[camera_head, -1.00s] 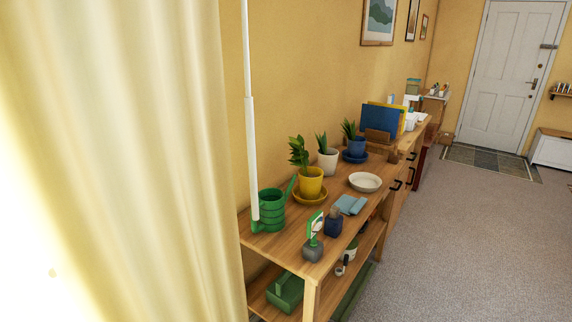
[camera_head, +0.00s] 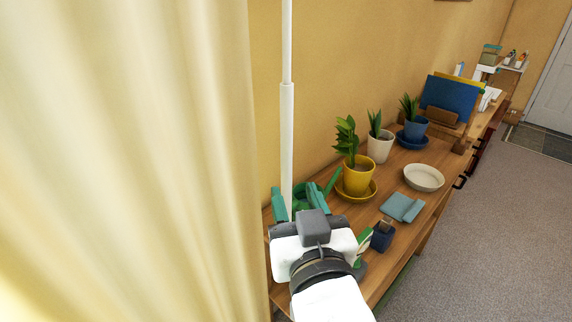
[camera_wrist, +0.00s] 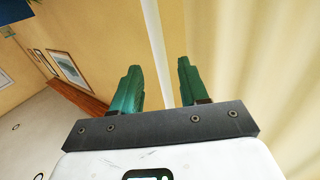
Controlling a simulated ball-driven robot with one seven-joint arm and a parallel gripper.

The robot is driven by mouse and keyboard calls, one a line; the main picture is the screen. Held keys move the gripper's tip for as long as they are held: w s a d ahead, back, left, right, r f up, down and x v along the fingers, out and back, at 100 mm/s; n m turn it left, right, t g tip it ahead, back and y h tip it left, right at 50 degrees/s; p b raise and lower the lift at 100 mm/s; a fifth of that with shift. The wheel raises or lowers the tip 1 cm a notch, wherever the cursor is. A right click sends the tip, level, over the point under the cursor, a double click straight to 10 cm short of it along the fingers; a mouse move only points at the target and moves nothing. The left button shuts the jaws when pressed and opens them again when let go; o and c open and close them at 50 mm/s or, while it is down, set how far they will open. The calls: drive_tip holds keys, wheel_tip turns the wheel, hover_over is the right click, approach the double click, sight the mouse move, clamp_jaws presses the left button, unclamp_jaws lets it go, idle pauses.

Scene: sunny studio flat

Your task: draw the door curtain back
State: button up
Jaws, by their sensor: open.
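The cream door curtain (camera_head: 130,150) hangs in folds down the left side of the head view; it also fills the right of the wrist view (camera_wrist: 260,60). A thin white wand (camera_head: 287,140) hangs upright just right of the curtain's edge. My gripper (camera_head: 298,203) is open, with its green fingers at the wand's lower part. The wand's lower end is hidden.
A wooden bench (camera_head: 385,240) along the wall stands close to my gripper. It holds a yellow pot (camera_head: 357,180), a white bowl (camera_head: 424,177), a blue cloth (camera_head: 402,206) and a green watering can, mostly hidden behind my gripper. Carpeted floor (camera_head: 500,240) is clear at right.

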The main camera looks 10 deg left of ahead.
sight(288, 172)
drive_tip(key=p+x, duration=0.1)
drive_tip(key=x, duration=0.7)
drive_tip(key=shift+w+f, duration=0.1)
drive_tip(key=shift+w, duration=0.05)
drive_tip(key=shift+c, duration=0.2)
clamp_jaws()
